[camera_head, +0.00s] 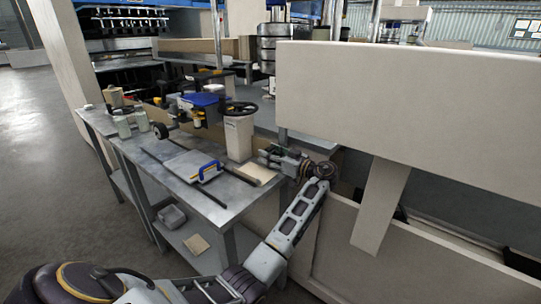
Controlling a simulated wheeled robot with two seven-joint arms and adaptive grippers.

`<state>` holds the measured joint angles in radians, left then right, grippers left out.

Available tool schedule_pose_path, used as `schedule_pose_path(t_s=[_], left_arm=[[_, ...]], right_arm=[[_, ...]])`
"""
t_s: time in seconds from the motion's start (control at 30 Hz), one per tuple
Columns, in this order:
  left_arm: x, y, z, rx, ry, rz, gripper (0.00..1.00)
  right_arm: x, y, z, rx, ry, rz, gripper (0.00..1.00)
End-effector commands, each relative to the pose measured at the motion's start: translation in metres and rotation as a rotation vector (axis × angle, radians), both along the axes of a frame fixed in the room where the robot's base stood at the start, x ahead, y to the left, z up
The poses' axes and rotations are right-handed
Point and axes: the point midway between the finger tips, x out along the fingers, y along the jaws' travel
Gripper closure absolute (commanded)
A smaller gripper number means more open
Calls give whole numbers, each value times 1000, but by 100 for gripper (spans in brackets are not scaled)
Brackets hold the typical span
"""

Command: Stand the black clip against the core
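A pale upright cylinder (238,140), which looks like the core, stands on the metal bench (228,190) with a dark spoked wheel (237,108) on top. My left gripper (265,155) is just right of the cylinder, low over the bench, its fingers pointing left towards it. I cannot tell whether its fingers are open, shut or touching the cylinder. I cannot make out the black clip for certain; dark parts at the fingers are too small to tell apart. My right gripper is not in view.
A tan block (254,172) lies below my gripper. A blue-topped device (200,104), a black roller (160,130) and jars (122,126) stand further left. A large beige panel (405,105) borders the right side.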

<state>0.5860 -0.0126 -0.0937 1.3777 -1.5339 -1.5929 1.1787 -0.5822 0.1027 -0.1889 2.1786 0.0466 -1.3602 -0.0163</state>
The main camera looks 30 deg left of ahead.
Motion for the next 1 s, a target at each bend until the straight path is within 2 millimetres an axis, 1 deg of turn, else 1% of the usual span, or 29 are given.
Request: schedule_pose_path(t_s=[0.33, 0.47, 0.8, 1.0], left_arm=[[0, -2, 3, 0, 0, -1, 53], [-1, -15, 2, -1, 1, -2, 53], [-4, -58, 2, -2, 1, -1, 53], [-5, -73, 2, 1, 0, -1, 53]], right_arm=[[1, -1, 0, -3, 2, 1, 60], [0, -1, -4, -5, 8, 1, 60], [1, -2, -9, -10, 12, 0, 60], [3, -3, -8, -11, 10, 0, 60]])
